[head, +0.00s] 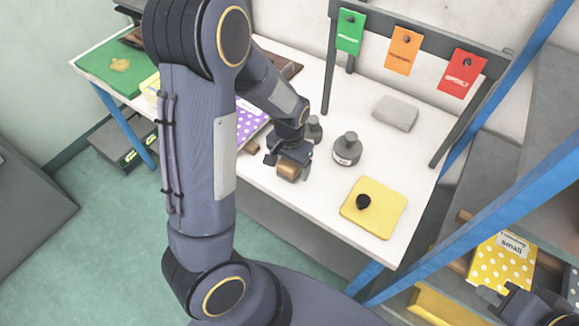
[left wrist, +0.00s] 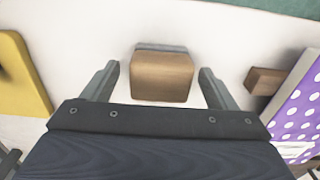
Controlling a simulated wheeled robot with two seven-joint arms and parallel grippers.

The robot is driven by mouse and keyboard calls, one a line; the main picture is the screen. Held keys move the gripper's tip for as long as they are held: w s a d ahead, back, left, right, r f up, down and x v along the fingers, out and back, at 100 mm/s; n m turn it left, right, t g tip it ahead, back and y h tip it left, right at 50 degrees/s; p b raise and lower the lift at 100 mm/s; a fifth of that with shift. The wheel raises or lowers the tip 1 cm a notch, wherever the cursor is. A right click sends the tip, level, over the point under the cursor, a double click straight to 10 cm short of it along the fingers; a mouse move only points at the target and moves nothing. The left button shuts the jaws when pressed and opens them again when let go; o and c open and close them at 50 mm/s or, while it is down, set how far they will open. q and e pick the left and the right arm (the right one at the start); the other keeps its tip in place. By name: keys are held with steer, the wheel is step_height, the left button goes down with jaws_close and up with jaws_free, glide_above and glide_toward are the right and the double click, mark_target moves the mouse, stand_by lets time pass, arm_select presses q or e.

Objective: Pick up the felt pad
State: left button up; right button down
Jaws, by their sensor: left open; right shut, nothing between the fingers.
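A small brown block (left wrist: 162,77) with a grey layer along one side, which looks like the felt pad, stands on the white table. In the left wrist view it is between the two spread fingers of my left gripper (left wrist: 160,82), with a gap on both sides. In the head view the block (head: 288,170) is partly hidden under the left gripper (head: 285,160), which is open. A flat grey slab (head: 395,112) lies further back; I cannot tell its material. My right gripper (head: 520,304) is at the bottom right corner, partly cut off, shut and empty.
Grey bottles (head: 346,150) stand close to the right of the left gripper. A yellow pad (head: 380,215) with a black knob lies near the front edge. A purple dotted packet (head: 250,122) is on the left. Coloured tags (head: 403,50) hang on a rack behind.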

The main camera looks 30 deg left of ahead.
arm_select(q)
steer(key=shift+f, duration=0.5)
steer(key=c, duration=1.1)
steer(key=shift+r, duration=0.15)
steer(key=shift+r, duration=0.65)
steer(key=s+a+r+b, duration=0.2)
steer(key=s+a+r, duration=0.4)
steer(key=a+r, duration=0.5)
steer(key=shift+s+a+r, duration=0.25)
steer(key=shift+s+a, duration=0.05)
steer(key=shift+a, duration=0.45)
